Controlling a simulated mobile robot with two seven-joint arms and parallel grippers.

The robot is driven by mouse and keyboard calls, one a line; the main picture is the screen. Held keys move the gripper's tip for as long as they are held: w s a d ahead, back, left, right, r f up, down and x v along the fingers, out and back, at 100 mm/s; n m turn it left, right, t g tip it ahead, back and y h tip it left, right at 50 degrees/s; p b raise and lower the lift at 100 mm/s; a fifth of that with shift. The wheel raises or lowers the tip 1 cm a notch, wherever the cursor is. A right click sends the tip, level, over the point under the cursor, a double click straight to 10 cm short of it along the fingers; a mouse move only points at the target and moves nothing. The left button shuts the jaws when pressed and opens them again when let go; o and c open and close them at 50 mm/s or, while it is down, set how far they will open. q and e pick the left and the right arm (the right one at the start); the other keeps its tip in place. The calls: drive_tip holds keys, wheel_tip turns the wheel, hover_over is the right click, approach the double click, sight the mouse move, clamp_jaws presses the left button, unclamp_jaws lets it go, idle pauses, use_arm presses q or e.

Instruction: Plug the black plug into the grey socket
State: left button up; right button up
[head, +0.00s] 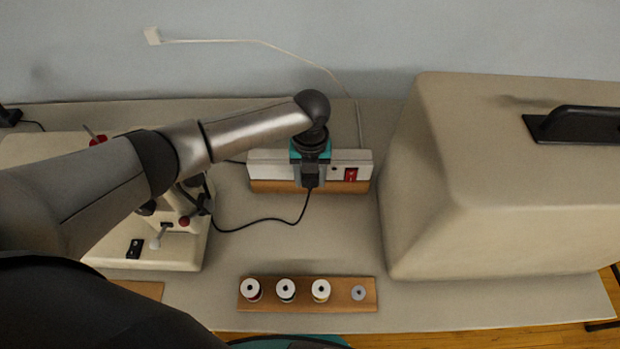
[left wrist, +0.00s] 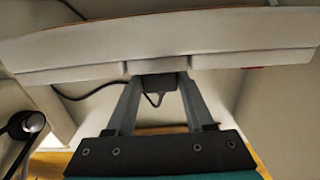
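The black plug (left wrist: 158,82) is between the fingertips of my left gripper (left wrist: 160,80) in the left wrist view, right against the edge of the white power strip (left wrist: 75,62). In the head view my left gripper (head: 311,178) points down at the front of the power strip (head: 267,158), left of its red switch (head: 351,175). The gripper is shut on the plug. A black cord (head: 265,221) runs from it to the sewing machine. The grey socket is hidden behind the gripper, and I cannot tell how deep the plug sits. My right gripper is not in view.
A beige sewing machine (head: 125,255) stands at the left, under my arm. A large beige case (head: 490,200) stands close at the right of the strip. A wooden rack (head: 338,285) with spools lies near the front edge. The table between rack and strip is clear apart from the cord.

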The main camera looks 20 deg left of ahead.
use_arm(q)
drive_tip(key=o, duration=0.4)
drive_tip(key=shift+o, duration=0.2)
wheel_tip(320, 180, up, 15)
drive_tip(key=p, duration=0.2)
drive_tip(key=shift+r, duration=0.15)
idle(0.4)
